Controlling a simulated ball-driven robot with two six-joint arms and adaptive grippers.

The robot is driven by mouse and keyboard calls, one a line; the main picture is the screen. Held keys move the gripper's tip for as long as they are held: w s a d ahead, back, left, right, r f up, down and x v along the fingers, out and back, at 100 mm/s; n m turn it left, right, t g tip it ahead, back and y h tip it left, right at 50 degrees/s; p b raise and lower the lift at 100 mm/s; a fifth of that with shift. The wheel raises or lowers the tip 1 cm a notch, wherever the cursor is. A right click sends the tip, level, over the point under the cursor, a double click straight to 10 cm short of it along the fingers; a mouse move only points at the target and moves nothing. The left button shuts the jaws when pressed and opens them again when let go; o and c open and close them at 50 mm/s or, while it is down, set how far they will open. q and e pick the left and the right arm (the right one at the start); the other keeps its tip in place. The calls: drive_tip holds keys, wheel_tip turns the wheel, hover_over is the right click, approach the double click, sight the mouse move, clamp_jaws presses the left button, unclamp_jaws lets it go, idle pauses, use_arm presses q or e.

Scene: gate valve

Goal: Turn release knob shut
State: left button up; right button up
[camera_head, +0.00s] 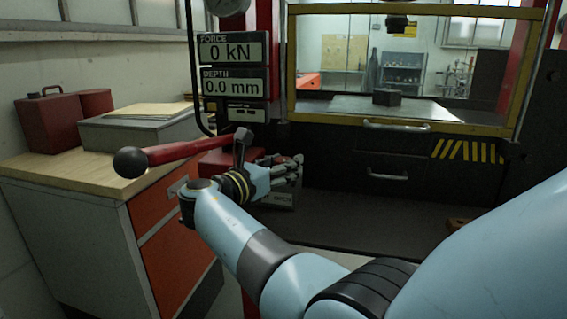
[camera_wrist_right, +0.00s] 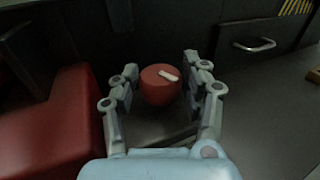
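The release knob (camera_wrist_right: 158,86) is a round red knob with a white mark on its face. It shows in the right wrist view, between the fingers of my right gripper (camera_wrist_right: 160,78). The fingers are spread, with dark gaps on both sides of the knob, so they do not appear to touch it. In the head view my right gripper (camera_head: 287,168) is beside the red pump body (camera_head: 222,160), and the knob is hidden there. My left gripper is in neither view.
A red lever (camera_head: 185,150) with a black ball end (camera_head: 130,162) sticks out left above my right wrist. An orange cabinet (camera_head: 165,245) stands at left. The press with its yellow-framed guard (camera_head: 420,10) stands behind. A drawer handle (camera_wrist_right: 254,46) shows at upper right.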

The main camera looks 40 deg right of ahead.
drive_tip(key=shift+o, duration=1.1)
drive_tip(key=shift+r, duration=0.1)
drive_tip(key=shift+o, duration=0.2)
drive_tip(key=shift+r, duration=0.1)
